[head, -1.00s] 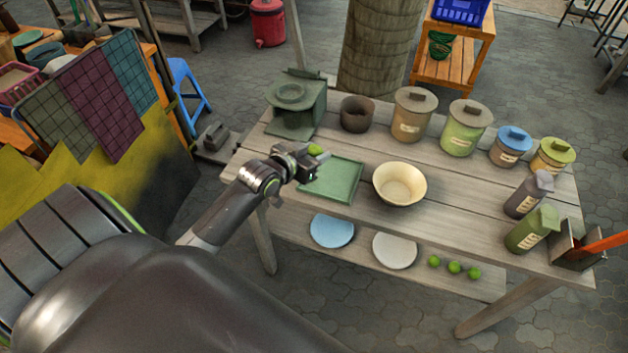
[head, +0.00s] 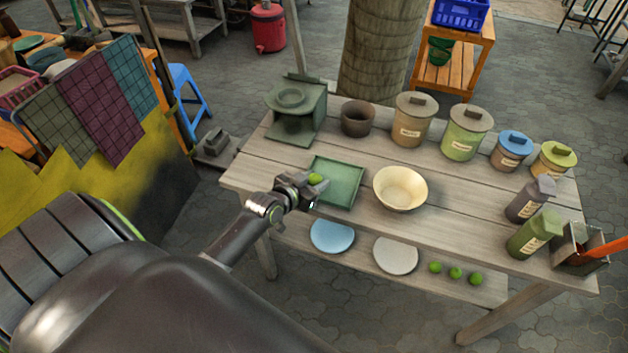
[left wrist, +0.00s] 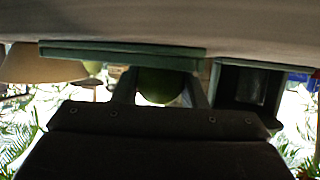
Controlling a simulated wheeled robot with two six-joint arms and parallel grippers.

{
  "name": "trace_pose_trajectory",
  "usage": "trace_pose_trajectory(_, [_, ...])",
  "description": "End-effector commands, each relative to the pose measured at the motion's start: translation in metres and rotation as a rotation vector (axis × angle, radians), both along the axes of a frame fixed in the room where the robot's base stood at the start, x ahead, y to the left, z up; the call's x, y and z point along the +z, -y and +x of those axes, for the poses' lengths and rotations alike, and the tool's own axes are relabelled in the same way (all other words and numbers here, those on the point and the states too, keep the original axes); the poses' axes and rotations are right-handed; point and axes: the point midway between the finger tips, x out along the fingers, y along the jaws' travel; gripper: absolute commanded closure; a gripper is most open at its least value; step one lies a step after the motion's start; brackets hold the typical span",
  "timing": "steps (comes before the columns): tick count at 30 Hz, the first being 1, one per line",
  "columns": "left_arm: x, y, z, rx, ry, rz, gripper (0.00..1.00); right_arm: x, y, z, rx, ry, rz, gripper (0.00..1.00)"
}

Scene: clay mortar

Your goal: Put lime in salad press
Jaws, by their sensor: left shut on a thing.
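A green lime (head: 316,179) is between the fingers of my left gripper (head: 309,188), which is shut on it. The pair is at the left edge of the square green tray (head: 346,171), in front of the press. In the left wrist view the lime (left wrist: 160,86) shows between both fingers, and the tray edge (left wrist: 120,52) runs across above it. The green salad press (head: 312,108), a box with an open front and a round top, stands at the back left of the table. It also shows in the left wrist view (left wrist: 225,84). My right gripper is out of view.
A cream bowl (head: 400,188) is right of the tray, and a brown pot (head: 357,118) is right of the press. Several lidded jars line the back and right. Plates and three limes (head: 455,272) lie on the lower shelf. Table boards between press and tray are clear.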

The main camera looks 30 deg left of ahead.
Motion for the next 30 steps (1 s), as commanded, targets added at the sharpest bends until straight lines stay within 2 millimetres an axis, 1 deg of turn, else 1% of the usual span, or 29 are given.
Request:
trace_pose_trajectory(2, [-0.004,0.000,0.000,0.000,0.000,0.000,0.84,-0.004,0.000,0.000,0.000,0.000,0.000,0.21])
trace_pose_trajectory(3, [-0.003,0.000,0.000,0.000,0.000,0.000,0.59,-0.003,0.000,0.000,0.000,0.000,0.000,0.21])
trace_pose_trajectory(7, [-0.003,0.000,0.000,0.000,0.000,0.000,0.42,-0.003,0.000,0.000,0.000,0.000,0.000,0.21])
trace_pose_trajectory(8, [-0.003,0.000,0.000,0.000,0.000,0.000,0.40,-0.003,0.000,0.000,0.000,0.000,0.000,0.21])
trace_pose_trajectory(24, [-0.004,-0.001,-0.001,0.000,-0.002,0.003,0.40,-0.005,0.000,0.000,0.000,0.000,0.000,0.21])
trace_pose_trajectory(28, [0.000,-0.002,-0.012,0.000,-0.004,0.003,0.40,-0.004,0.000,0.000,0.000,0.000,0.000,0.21])
trace_pose_trajectory(30, [0.004,-0.003,-0.022,0.000,-0.005,0.004,0.40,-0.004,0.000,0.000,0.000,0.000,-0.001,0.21])
